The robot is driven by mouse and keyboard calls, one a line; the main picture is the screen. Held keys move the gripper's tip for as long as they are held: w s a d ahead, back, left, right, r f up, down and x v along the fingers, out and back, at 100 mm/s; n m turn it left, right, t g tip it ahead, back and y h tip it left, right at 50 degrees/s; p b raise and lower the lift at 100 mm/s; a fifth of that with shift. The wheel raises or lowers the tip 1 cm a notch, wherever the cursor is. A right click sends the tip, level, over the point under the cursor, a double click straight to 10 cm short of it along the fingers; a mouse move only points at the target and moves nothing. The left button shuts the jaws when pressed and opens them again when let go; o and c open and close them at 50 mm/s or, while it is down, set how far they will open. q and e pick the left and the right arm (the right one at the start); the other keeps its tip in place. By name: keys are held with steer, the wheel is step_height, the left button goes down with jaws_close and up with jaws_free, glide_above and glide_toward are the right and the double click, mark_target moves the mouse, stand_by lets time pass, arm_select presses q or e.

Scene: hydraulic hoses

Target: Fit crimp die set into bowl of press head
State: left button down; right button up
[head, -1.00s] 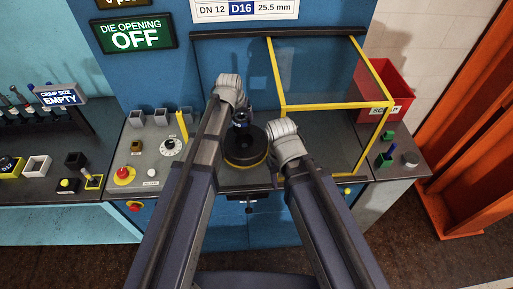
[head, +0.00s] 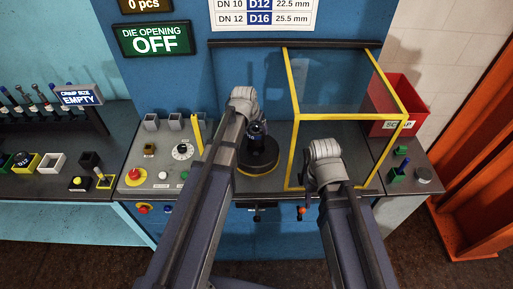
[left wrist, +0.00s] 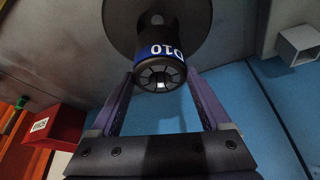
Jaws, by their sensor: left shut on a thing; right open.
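The crimp die set is a black cylinder with a blue band, just above the middle of the press head in the head view (head: 257,131). It reads D10 in the left wrist view (left wrist: 160,52). The press head (head: 261,160) is a round black bowl with a yellow lower edge; it also shows behind the die set in the left wrist view (left wrist: 190,15). My left gripper (left wrist: 161,78) is shut on the die set, a finger on each side. I cannot tell whether the die touches the bowl.
A yellow-framed clear guard (head: 292,120) stands right of the press head. A red scrap bin (head: 385,126) is behind it. The display reads DIE OPENING OFF.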

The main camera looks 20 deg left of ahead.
arm_select(q)
step_height(320, 180, down, 4)
steer(key=b, duration=0.3)
steer(key=shift+f, duration=0.2)
step_height(320, 180, down, 4)
steer(key=b, duration=0.4)
steer(key=shift+r, duration=0.2)
steer(key=shift+f, duration=0.1)
steer(key=shift+f, duration=0.15)
jaws_free()
